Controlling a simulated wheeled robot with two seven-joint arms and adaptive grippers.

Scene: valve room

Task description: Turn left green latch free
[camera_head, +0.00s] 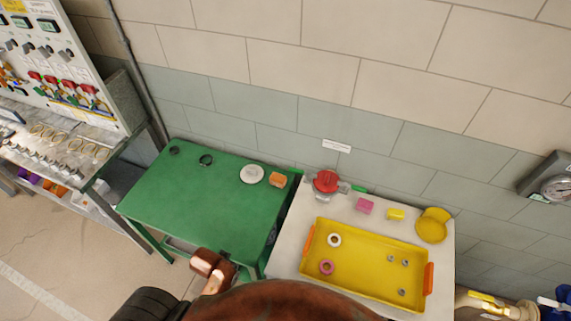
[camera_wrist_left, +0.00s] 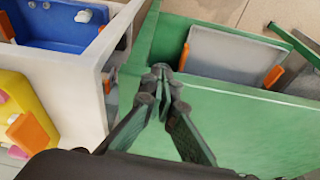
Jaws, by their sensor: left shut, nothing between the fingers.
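In the head view a red round part (camera_head: 326,182) sits in a grey fitting at the back left corner of the white table. A short green latch (camera_head: 358,188) sticks out on its right. A small green piece (camera_head: 296,172) shows on its left, by the green table's corner; I cannot tell for certain that it is the left latch. My left gripper (camera_wrist_left: 160,78) is shut and empty in the left wrist view, above the green table. No green latch is recognisable in that view. Neither gripper is recognisable in the head view.
The green table (camera_head: 190,200) holds a white disc (camera_head: 251,174), an orange block (camera_head: 278,180) and dark rings. The white table (camera_head: 284,255) bears a yellow tray (camera_head: 376,235) with rings and nuts. A grey bin (camera_wrist_left: 230,62) and a blue bin (camera_wrist_left: 60,28) show in the wrist view.

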